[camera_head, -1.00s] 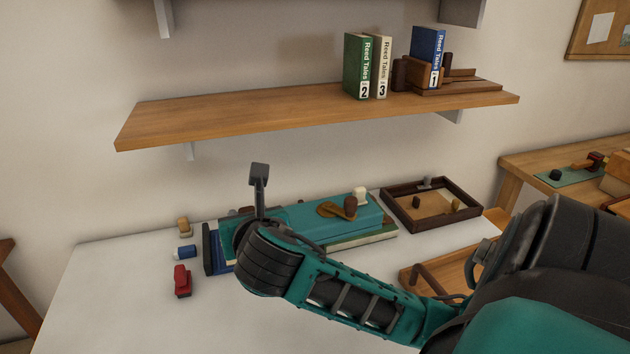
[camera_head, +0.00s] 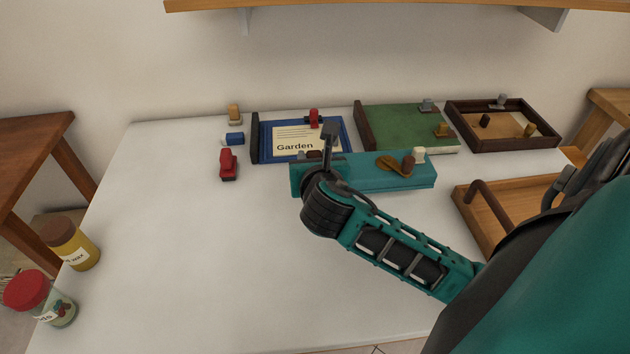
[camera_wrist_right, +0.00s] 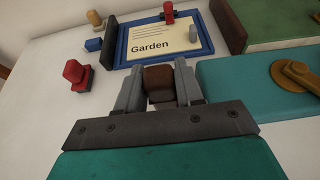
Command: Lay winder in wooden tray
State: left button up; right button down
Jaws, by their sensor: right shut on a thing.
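My right gripper (camera_wrist_right: 157,88) is shut on a small brown-topped block (camera_wrist_right: 159,80), pale lower down, in the right wrist view. My wrist hides most of that gripper in the head view. I cannot tell whether the block is the winder. A flat brass-brown piece (camera_head: 390,162) lies on the teal box (camera_head: 350,176), right of the gripper; it also shows in the right wrist view (camera_wrist_right: 298,74). An orange-brown wooden tray (camera_head: 468,222) with a curved dark handle stands at the right, partly hidden by my arm. My left gripper is out of view.
A blue frame with a "Garden" card (camera_head: 293,141), a green board (camera_head: 400,124) and a dark-rimmed box (camera_head: 505,146) line the back. A red piece (camera_head: 228,165) and blue piece (camera_head: 235,139) sit left. Jars (camera_head: 72,243) stand front left. The white table's left middle is clear.

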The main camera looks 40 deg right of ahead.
notch_tip(320, 180, down, 5)
jog(key=shift+b, duration=0.9)
jog(key=c, duration=0.7)
grip_release()
jog(key=shift+f, duration=0.1)
